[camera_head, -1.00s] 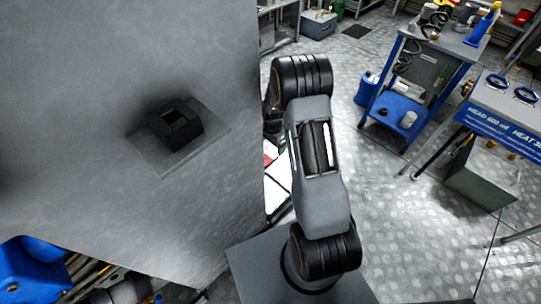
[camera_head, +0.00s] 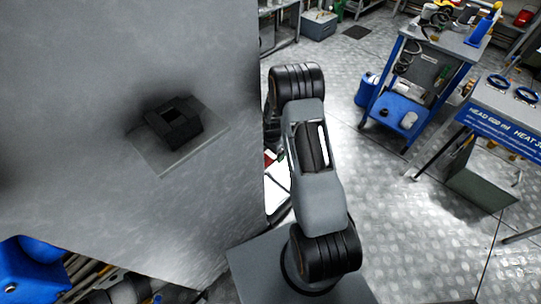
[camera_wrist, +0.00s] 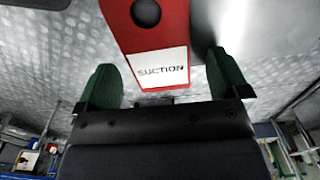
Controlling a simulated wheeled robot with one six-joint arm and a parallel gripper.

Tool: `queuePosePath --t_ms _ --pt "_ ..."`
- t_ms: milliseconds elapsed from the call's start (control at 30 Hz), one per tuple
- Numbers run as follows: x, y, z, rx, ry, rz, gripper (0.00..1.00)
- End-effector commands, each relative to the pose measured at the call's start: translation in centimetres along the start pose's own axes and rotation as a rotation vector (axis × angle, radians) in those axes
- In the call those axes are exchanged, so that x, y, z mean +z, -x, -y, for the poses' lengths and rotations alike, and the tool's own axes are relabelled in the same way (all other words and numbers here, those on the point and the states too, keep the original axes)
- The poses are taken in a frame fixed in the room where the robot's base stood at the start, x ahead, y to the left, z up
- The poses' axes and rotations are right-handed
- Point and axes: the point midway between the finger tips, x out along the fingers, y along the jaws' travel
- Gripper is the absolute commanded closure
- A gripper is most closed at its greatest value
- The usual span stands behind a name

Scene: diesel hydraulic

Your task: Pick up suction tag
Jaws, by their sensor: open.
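The suction tag (camera_wrist: 160,68) is a red plate with a round hole near its top and a white label reading "SUCTION". It shows in the wrist view at the top centre. My gripper (camera_wrist: 165,82) is open in the wrist view, with one green fingertip left of the tag and one right of it. The tag's lower part lies between the fingers in the picture; I cannot tell whether either finger touches it. In the head view my arm hides the gripper, and I cannot make out the tag there.
A large grey panel (camera_head: 90,60) with a dark square fitting (camera_head: 174,122) fills the head view's left. A blue cart (camera_head: 415,85) and a grey table (camera_head: 510,95) stand at right. Metal floor (camera_head: 325,65) lies open between the panel and cart.

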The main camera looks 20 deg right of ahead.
Motion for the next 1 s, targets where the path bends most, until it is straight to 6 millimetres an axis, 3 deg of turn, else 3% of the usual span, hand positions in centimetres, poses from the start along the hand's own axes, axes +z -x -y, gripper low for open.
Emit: queuePosePath --t_ms 67,600,1000 --pt "0.0 -0.14 -0.01 0.0 0.0 0.0 0.06" --pt "0.0 -0.07 -0.03 0.001 0.0 0.0 0.58" --pt "-0.15 0.38 0.0 0.0 -0.001 0.0 0.6"
